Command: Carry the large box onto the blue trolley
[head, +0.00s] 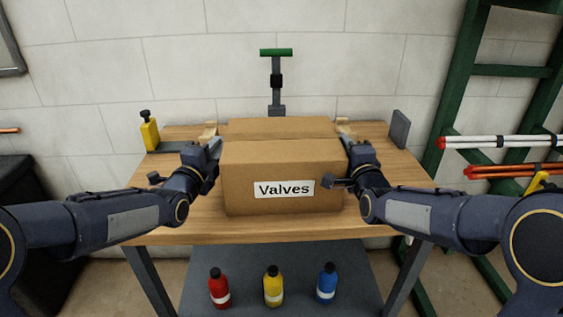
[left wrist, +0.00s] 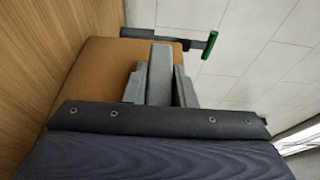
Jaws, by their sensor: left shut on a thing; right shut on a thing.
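The large brown cardboard box (head: 283,165), labelled "Valves", sits on the wooden workbench in the head view. My left gripper (head: 214,150) is at the box's left side and shut on it. My right gripper (head: 347,150) is at the box's right side and shut on it. The exact grip points are partly hidden in the head view. In the left wrist view, the gripper fingers (left wrist: 160,78) lie against the brown box (left wrist: 95,72). No blue trolley shows in either view.
The workbench (head: 400,172) has a yellow-and-black tool (head: 149,130) at left, a green-topped stand (head: 276,80) behind the box and a grey plate (head: 399,130) at right. Red, yellow and blue bottles (head: 272,287) stand on the lower shelf. A green rack (head: 463,90) with tubes stands right.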

